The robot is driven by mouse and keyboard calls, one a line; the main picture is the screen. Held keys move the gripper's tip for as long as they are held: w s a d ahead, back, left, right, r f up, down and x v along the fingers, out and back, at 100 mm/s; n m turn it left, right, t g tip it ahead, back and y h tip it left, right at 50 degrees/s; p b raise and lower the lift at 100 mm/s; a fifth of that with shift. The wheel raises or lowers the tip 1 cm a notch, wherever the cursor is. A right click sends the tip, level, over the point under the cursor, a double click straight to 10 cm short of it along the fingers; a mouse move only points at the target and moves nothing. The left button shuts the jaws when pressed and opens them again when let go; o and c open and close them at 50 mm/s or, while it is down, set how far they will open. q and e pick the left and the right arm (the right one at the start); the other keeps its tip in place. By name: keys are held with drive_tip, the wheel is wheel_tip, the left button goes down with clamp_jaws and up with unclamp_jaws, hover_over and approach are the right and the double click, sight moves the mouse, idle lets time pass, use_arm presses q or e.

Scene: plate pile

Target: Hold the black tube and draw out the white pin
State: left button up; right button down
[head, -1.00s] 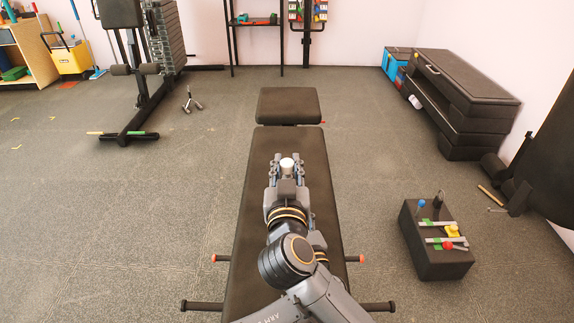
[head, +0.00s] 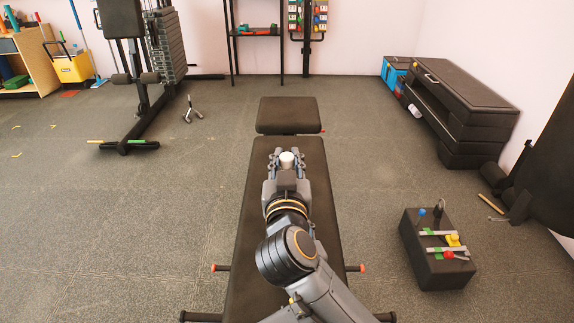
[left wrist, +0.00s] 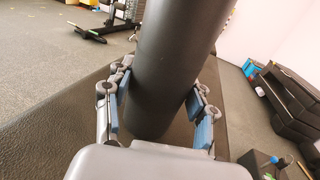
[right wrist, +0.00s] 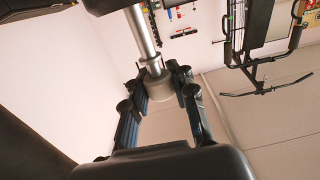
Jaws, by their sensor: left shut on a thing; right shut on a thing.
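The black tube (left wrist: 175,60) rises between the fingers of my left gripper (left wrist: 160,115) in the left wrist view, which is shut on it above the black bench pad. In the right wrist view my right gripper (right wrist: 160,88) is shut on the pale knob of the white pin (right wrist: 158,90). A shiny metal shaft of the pin (right wrist: 142,35) shows between the knob and a dark end at the top of the picture. In the head view my right gripper (head: 286,170) holds the white pin end (head: 287,159) over the bench. The left gripper and the tube are hidden there.
The black bench (head: 262,240) lies under my arms, with a separate head pad (head: 290,115) beyond. A dark block with coloured parts (head: 438,260) stands on the floor at right. Stacked black boxes (head: 465,105) and a weight machine (head: 140,70) are farther off.

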drive_tip(key=shift+r, duration=2.65)
use_arm(q)
drive_tip(key=o, duration=1.7)
